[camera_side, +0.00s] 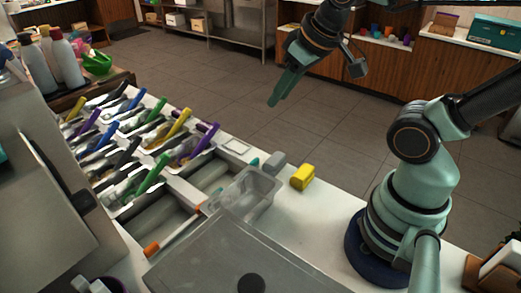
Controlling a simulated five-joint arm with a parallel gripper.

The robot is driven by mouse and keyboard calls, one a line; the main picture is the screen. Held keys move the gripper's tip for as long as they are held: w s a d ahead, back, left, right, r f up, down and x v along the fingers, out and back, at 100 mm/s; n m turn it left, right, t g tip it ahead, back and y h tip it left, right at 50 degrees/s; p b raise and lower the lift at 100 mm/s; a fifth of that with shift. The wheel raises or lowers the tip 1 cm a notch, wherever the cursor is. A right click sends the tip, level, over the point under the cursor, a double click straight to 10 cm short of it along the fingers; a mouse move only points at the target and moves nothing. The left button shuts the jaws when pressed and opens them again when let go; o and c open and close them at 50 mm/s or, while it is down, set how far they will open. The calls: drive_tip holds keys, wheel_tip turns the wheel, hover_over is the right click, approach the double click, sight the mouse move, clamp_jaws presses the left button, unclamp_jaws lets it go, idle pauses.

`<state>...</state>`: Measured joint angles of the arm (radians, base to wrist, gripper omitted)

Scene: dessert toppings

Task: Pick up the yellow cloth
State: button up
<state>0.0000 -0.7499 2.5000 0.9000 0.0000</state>
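The yellow cloth (302,177) is a small, rolled or folded bundle. It lies on the white counter, just right of a clear plastic bin, near the counter's far edge. My gripper (275,102) hangs in the air above and behind the cloth, well apart from it. Its green fingers point down and to the left. They are seen close together from the side, and I cannot tell whether there is a gap between them. Nothing shows held at the fingertips.
The clear bin (246,194) and a grey block (273,162) stand close left of the cloth. Topping trays with coloured handles (150,185) fill the counter's left. A grey lid (225,262) lies in front.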

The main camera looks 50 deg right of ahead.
drive_tip(key=o, duration=0.9)
drive_tip(key=shift+f, duration=0.1)
drive_tip(key=n+g, duration=0.6)
drive_tip(key=n, duration=1.2)
approach(303, 171)
drive_tip(key=f, duration=0.4)
drive_tip(key=shift+s+d+f, duration=0.1)
drive_tip(key=shift+s, duration=0.15)
drive_tip(key=shift+w+f, duration=0.15)
drive_tip(key=shift+f, duration=3)
